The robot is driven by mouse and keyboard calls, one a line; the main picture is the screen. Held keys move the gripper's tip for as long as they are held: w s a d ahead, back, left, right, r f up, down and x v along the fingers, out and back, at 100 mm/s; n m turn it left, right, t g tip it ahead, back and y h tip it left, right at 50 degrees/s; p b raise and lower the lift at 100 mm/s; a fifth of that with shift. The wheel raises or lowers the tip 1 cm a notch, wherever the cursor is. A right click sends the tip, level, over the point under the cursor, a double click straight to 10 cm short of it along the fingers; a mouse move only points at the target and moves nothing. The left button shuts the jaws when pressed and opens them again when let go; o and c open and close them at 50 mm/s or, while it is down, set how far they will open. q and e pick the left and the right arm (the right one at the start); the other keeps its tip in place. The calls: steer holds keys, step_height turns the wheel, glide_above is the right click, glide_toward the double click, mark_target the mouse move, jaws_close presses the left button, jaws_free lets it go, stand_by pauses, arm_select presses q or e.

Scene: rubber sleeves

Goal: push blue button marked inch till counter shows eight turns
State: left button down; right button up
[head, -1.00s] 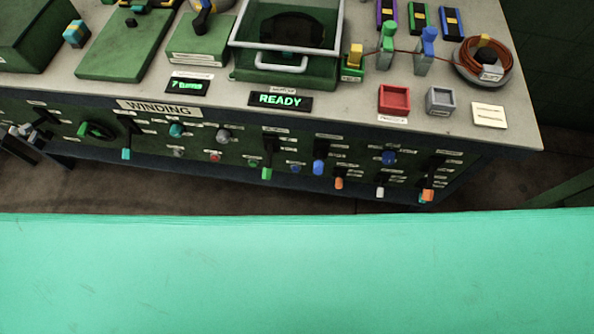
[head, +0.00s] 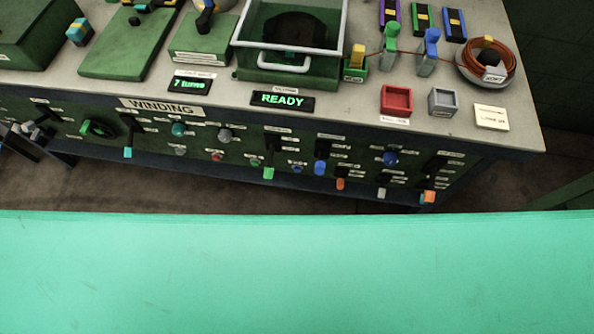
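The counter display (head: 189,85) on the green winding bench reads "7 turns" in green. A wider display (head: 282,99) to its right reads "READY". On the front panel below, blue controls show: a small blue button (head: 297,168), a larger blue knob (head: 320,167) beside it, and a blue round button (head: 390,158) further right. Their labels are too small to read, so I cannot tell which is marked inch. Neither gripper can be made out. A dark grey part at the far left edge is too unclear to name.
The bench top holds a clear-lidded box (head: 290,35), a red tray (head: 396,100), a grey tray (head: 443,101) and a coil of copper wire (head: 487,62). Several levers project from the front panel. A wide teal surface (head: 300,270) fills the bottom of the view.

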steer(key=shift+a, duration=0.3)
steer(key=shift+d, duration=0.3)
stand_by(0.7)
